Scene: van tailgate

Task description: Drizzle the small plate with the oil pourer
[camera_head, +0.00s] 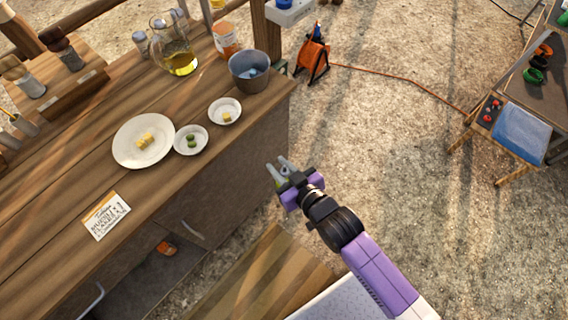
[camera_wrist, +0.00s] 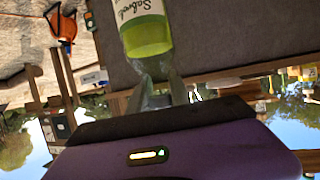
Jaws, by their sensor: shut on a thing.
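My gripper (camera_head: 277,166) is out past the counter's front edge, to the right of the plates and apart from them. It is shut on a bottle (camera_wrist: 146,32) with a white label and yellow-green below it; in the head view the gripper mostly hides this bottle. A glass jug (camera_head: 181,64) of yellow oil stands at the back of the counter. One small plate (camera_head: 178,146) holds green pieces, and another small plate (camera_head: 213,116) holds a yellow piece. I cannot tell which small plate is meant.
A larger white plate (camera_head: 125,152) with yellow pieces sits left of the small ones. A grey pot (camera_head: 249,82) and an orange-and-white box (camera_head: 226,42) stand behind. A printed card (camera_head: 107,215) lies at the front. An orange cable reel (camera_head: 313,52) stands on the ground.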

